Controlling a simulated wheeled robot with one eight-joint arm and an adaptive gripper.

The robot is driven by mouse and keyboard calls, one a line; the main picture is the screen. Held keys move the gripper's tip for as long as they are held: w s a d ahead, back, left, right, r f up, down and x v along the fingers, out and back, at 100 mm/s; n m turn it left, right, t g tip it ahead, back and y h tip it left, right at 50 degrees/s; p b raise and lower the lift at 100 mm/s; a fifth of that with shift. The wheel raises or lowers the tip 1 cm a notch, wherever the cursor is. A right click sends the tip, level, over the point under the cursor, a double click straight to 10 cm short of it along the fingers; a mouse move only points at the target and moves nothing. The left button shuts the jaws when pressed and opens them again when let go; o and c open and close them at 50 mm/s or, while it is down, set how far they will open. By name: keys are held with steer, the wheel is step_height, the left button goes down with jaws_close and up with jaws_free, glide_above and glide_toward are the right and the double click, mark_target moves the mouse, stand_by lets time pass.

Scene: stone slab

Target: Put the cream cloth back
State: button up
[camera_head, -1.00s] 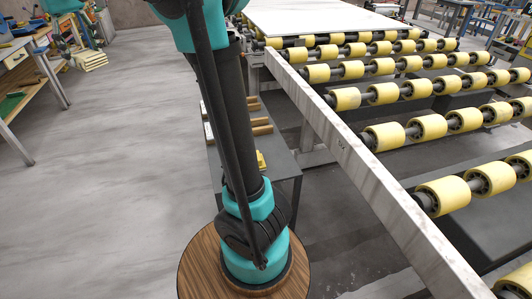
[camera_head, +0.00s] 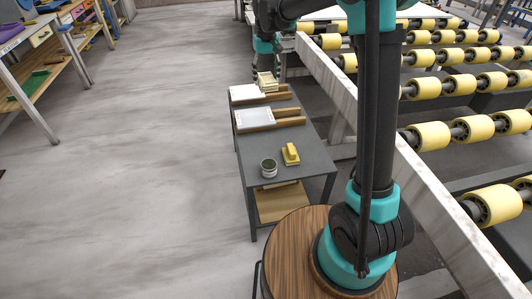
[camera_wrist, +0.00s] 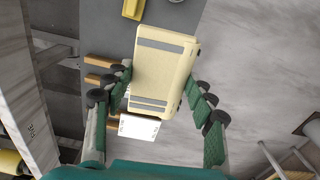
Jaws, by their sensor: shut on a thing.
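The cream cloth (camera_wrist: 165,62) is a folded, thick pad with grey stripes. In the wrist view it lies between the green-padded fingers of my gripper (camera_wrist: 160,98), which is shut on it. In the head view the cloth (camera_head: 266,82) shows as a small cream stack at the far end of the grey side table (camera_head: 285,150), below the dark end of my arm.
The roller conveyor (camera_head: 460,130) runs along the right. Open floor (camera_head: 160,150) lies to the left.

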glide_above(264, 156)
step_height(264, 156, down, 17)
steer(key=shift+m, duration=0.3)
step_height(264, 156, down, 14)
steer(key=shift+f, duration=2.35)
steer(key=shift+f, duration=0.1)
steer(key=o, duration=1.1)
step_height(264, 156, up, 12)
steer(key=shift+r, duration=0.15)
